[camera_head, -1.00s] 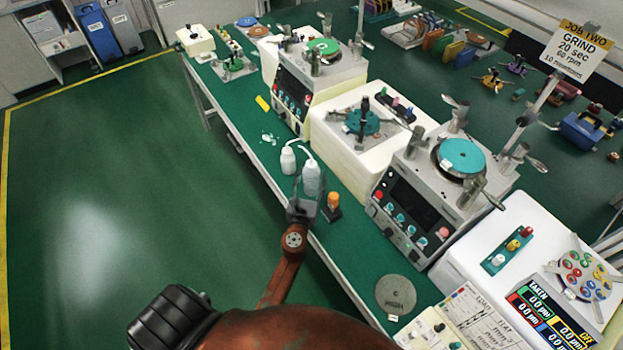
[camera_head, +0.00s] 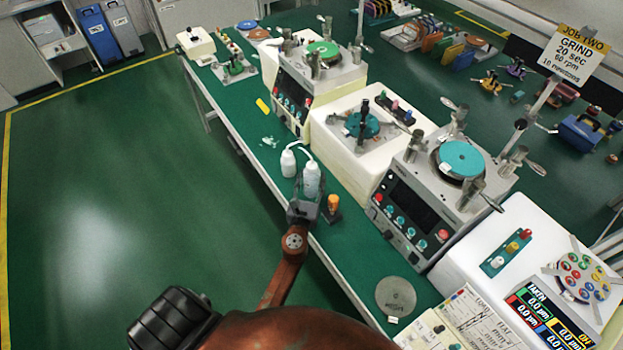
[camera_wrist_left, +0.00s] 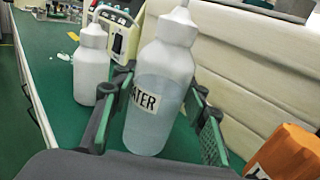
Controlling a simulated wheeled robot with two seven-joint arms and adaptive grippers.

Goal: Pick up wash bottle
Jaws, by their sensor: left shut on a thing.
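The wash bottle (camera_head: 312,181) is a translucent white bottle with a bent spout, upright on the green bench near its front edge. In the left wrist view the bottle (camera_wrist_left: 160,95), labelled "ATER" where visible, stands between the fingers. My left gripper (camera_head: 306,192) reaches it from the front and is shut on it. The left wrist view shows the green-padded fingers (camera_wrist_left: 160,110) on either side of the bottle. A second white bottle (camera_head: 288,163), smaller in the picture, stands just left of it; it also shows in the left wrist view (camera_wrist_left: 91,65). My right gripper is not in view.
An orange-capped container (camera_head: 333,204) stands close to the right of my gripper; its orange part shows in the left wrist view (camera_wrist_left: 287,152). A cream machine housing (camera_head: 335,140) is behind the bottles. A grey disc (camera_head: 396,296) lies nearer on the bench. The floor at left is clear.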

